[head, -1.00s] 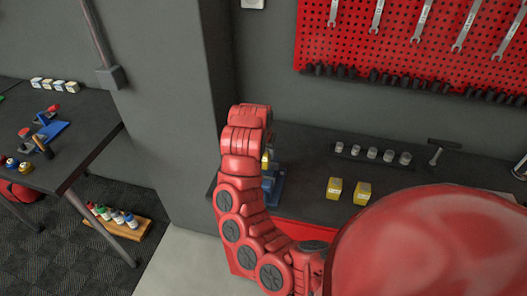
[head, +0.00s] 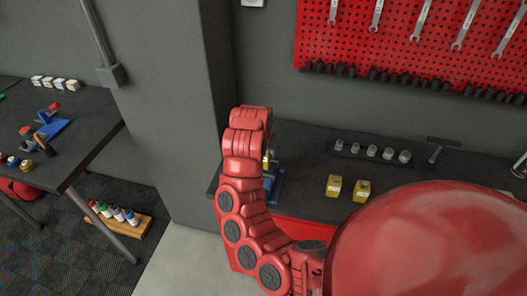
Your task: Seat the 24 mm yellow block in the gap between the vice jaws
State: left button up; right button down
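A blue vice (head: 274,180) stands on the dark bench, mostly hidden behind my red arm, which comes up from the lower right; I take it as my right arm. A small yellow patch (head: 265,163) shows beside the arm at the vice; it may be the yellow block, but its size and seating cannot be told. The jaw gap and the gripper at the end of this arm are hidden. Two more yellow blocks, one (head: 333,186) left and one (head: 361,191) right, stand on the bench right of the vice. My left gripper is not in view.
A dark rack with several grey cylinders (head: 371,151) and a T-handled tool (head: 437,151) are at the bench's back. A red pegboard (head: 400,45) with wrenches hangs above. A grey pillar (head: 175,110) stands left, before another table (head: 75,145).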

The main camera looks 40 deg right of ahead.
jog(key=shift+f+b, duration=0.7)
jog(key=shift+f, duration=0.35)
jog(key=shift+a, duration=0.1)
dwell(0.8)
jog(key=shift+c, duration=1)
grip_release()
jog(key=shift+f, duration=0.1)
jog(key=shift+s, duration=0.1)
jog(key=shift+o, duration=1)
